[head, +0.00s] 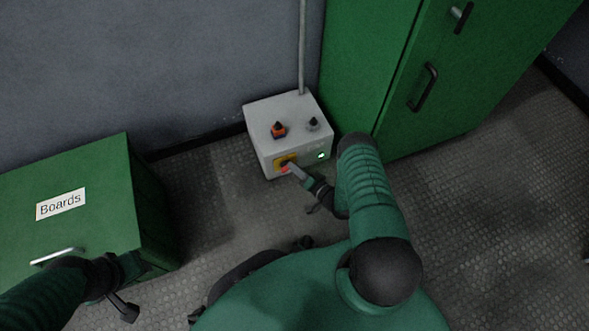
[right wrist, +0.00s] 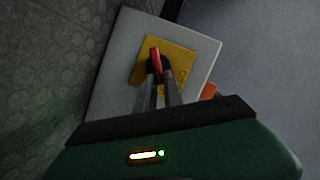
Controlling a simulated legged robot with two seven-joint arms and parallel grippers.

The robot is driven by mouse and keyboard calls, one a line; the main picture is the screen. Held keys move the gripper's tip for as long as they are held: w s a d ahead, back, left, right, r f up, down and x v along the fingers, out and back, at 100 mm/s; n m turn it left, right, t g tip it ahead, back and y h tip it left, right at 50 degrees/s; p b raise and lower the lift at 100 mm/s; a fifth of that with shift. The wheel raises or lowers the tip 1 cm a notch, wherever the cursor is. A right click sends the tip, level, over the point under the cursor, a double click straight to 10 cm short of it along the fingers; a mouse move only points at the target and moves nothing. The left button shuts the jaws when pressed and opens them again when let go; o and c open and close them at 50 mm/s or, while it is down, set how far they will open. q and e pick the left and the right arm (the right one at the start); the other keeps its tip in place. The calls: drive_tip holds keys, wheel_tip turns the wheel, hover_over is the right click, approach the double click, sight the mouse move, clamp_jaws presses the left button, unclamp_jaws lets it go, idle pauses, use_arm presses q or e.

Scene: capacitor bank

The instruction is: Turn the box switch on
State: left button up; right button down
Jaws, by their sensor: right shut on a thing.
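A white box (head: 262,118) stands on the floor against the wall. Its front carries a yellow plate (head: 278,160) with a red switch handle (head: 285,169), and a green light (head: 321,155) glows at the right of that face. In the right wrist view, the red handle (right wrist: 156,60) sits tilted on the yellow plate (right wrist: 184,58). My right gripper (right wrist: 160,73) is shut on the red handle, with a fingertip on each side of it. My left gripper (head: 125,308) is at the lower left, far from the box; its jaws are not clear.
An orange-and-black knob (head: 278,130) and a grey knob (head: 313,124) are on the box top. A conduit (head: 302,50) rises behind. A green cabinet (head: 370,60) stands at right, and a green "Boards" box (head: 95,165) at left. Floor between is clear.

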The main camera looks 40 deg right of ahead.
drive_tip(key=shift+s+d+f+m, duration=0.15)
drive_tip(key=shift+d+m, duration=0.15)
drive_tip(key=shift+m, duration=0.2)
drive_tip(key=c, duration=1.5)
unclamp_jaws()
drive_tip(key=shift+o, duration=0.2)
drive_tip(key=shift+a, duration=0.1)
drive_tip(key=p+v, duration=0.7)
drive_tip(key=v, duration=0.9)
drive_tip(key=shift+s, duration=0.4)
drive_tip(key=shift+f, duration=0.15)
